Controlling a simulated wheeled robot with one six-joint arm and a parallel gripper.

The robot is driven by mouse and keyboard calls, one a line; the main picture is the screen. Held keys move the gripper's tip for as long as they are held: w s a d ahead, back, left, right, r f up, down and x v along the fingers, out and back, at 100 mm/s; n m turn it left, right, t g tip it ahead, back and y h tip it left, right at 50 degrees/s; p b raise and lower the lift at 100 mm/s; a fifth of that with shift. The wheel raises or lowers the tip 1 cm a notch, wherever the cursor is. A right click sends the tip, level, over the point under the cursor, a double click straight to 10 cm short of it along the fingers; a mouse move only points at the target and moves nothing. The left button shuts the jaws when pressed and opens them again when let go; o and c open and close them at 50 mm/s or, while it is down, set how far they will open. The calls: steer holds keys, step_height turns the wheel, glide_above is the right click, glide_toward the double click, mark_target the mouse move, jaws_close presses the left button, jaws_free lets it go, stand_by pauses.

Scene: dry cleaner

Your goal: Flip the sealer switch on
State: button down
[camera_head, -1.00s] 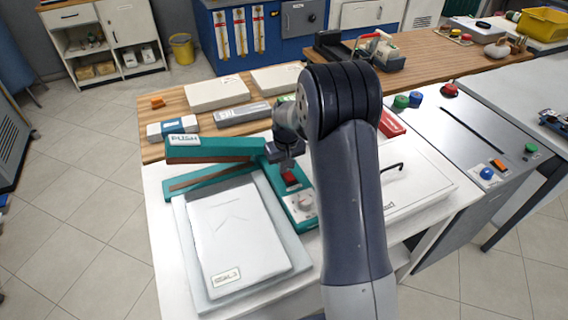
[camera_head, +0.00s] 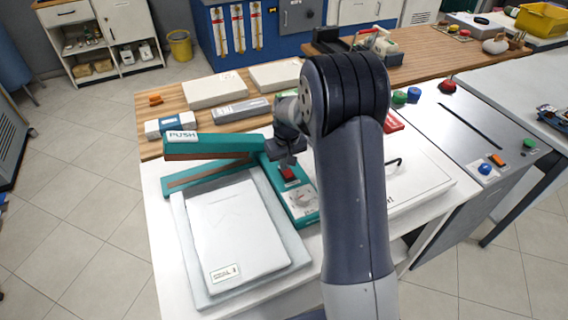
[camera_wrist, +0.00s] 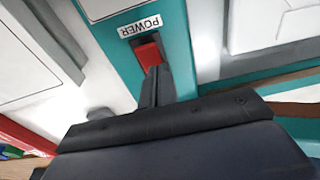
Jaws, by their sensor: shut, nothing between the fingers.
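The sealer is a teal unit (camera_head: 300,211) on the white table, with a raised bar labelled PUSH (camera_head: 212,149) and a dial beside the switch. Its red power switch (camera_head: 287,174) sits on the teal top, and it also shows in the wrist view (camera_wrist: 150,54) beside a POWER label (camera_wrist: 140,26). My gripper (camera_head: 289,163) is just above the switch. In the wrist view my gripper's fingers (camera_wrist: 156,77) are together and empty, with their tips at the near edge of the red switch. I cannot tell whether they touch it. The switch's near end is partly hidden by the fingers.
A white packet (camera_head: 235,225) lies on the grey platform left of the switch. A white lidded panel (camera_head: 425,182) with a black handle is to the right, partly behind my arm. Boxes (camera_head: 215,90) lie on the wooden counter behind. A red button (camera_head: 448,86) is farther right.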

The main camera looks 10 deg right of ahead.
step_height(320, 180, up, 10)
steer(key=s, duration=0.1)
steer(key=shift+s+r+b, duration=0.15)
steer(key=shift+r+b, duration=0.05)
steer(key=shift+b, duration=0.2)
steer(key=shift+d, duration=0.1)
steer(key=b, duration=0.1)
glide_above(286, 174)
steer(key=w, duration=0.2)
steer(key=shift+t, duration=0.4)
step_height(286, 174, down, 6)
steer(key=shift+s+f, duration=0.1)
steer(key=shift+s, duration=0.05)
step_height(286, 174, up, 9)
steer(key=s, duration=0.2)
steer(key=shift+w, duration=0.1)
